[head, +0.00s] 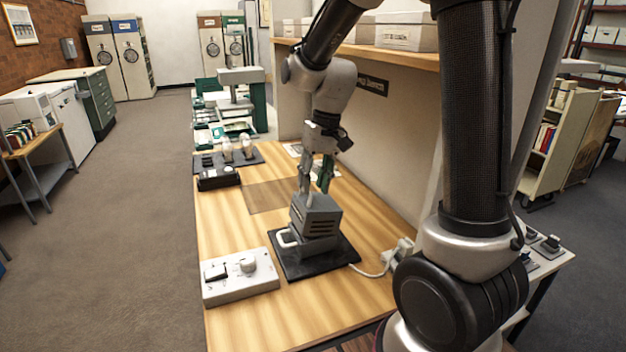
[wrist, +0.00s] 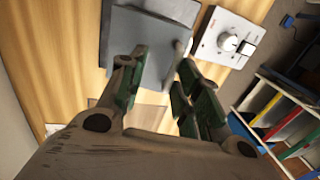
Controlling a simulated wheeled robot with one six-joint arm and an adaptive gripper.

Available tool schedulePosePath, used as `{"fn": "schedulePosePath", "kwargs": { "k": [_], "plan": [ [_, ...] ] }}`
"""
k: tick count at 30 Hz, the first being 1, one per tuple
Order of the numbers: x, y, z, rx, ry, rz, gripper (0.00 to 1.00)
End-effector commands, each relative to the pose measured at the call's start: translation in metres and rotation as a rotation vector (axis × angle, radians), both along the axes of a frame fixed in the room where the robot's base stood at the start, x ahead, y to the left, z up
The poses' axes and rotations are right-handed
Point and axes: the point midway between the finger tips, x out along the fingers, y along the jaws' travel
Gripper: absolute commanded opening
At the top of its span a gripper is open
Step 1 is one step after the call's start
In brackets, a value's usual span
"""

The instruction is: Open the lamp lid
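The lamp is a grey box-shaped housing with dark slots in its side (head: 318,222), standing on a black base plate (head: 335,256) on the wooden table. Its flat grey top, the lid (head: 312,201), appears closed. A pale loop handle (head: 285,240) sticks out at the housing's lower left. My gripper (head: 314,186) points down at the far edge of the lid; I cannot tell whether it touches. In the wrist view my gripper (wrist: 162,58) has its green-padded fingers apart, with the grey lamp surface (wrist: 138,45) beyond them. Nothing is clearly held between them.
A white control box with a switch and knob (head: 241,277) stands left of the lamp. A white cable (head: 370,273) runs right to a plug. Behind are a black tray (head: 218,180) and a dark rack with pale bulbs. A wall and shelf (head: 385,55) border the table's right.

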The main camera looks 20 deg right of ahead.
Motion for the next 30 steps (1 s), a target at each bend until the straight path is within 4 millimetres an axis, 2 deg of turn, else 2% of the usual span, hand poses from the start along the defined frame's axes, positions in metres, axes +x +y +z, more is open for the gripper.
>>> {"fn": "schedulePosePath", "kwargs": {
  "k": [12,16,30],
  "plan": [
    [0.000,0.001,0.001,0.002,-0.002,0.000,0.30],
    [0.001,-0.001,0.009,0.002,-0.004,0.000,0.30],
    [0.001,-0.020,0.101,0.002,-0.005,-0.002,0.30]
  ]
}}
